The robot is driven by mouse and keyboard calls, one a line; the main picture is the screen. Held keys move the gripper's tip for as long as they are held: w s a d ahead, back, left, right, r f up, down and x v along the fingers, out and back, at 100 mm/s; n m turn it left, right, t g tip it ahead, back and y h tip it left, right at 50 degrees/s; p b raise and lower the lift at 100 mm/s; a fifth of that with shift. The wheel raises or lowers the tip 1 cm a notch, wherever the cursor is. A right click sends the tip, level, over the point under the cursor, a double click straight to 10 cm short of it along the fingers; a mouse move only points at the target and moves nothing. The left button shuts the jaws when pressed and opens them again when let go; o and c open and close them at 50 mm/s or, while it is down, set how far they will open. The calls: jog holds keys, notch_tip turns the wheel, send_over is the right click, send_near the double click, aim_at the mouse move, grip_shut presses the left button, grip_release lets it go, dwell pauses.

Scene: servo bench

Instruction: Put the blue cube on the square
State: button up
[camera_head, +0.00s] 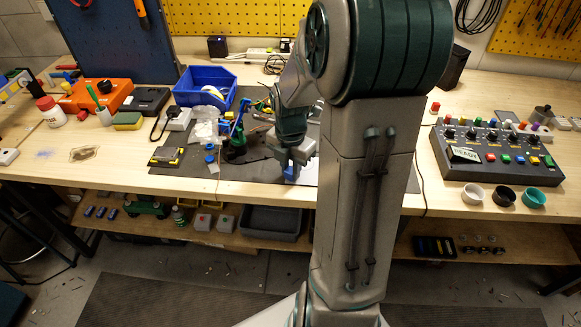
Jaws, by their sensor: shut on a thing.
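My gripper (292,162) points down over the front part of the dark mat (225,178), near the bench's front edge. It is shut on the blue cube (291,175), which shows just below the fingers. I cannot tell whether the cube touches the mat or hangs slightly above it. My arm hides the right part of the mat.
A blue bin (205,86) is behind. A button panel (497,150) and several small cups stand at the right.

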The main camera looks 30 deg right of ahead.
aim_at(291, 170)
jog(key=shift+f, duration=0.15)
jog(key=o, duration=0.9)
notch_tip(291, 170, up, 12)
jog(key=shift+s+a+r+m+t+p, duration=0.1)
jog(key=shift+s+a+m+t, duration=0.4)
jog(key=shift+s+a+m, duration=2.45)
jog(key=shift+s+a+r+m+t+p, duration=0.1)
jog(key=shift+s+a+m+t, duration=0.75)
jog(key=shift+m, duration=3.95)
jog(key=shift+s+a+m+t+p, duration=0.15)
jog(key=shift+s+a+m, duration=2.25)
jog(key=shift+m, duration=1.45)
jog(key=shift+s+d, duration=0.1)
jog(key=shift+d, duration=0.05)
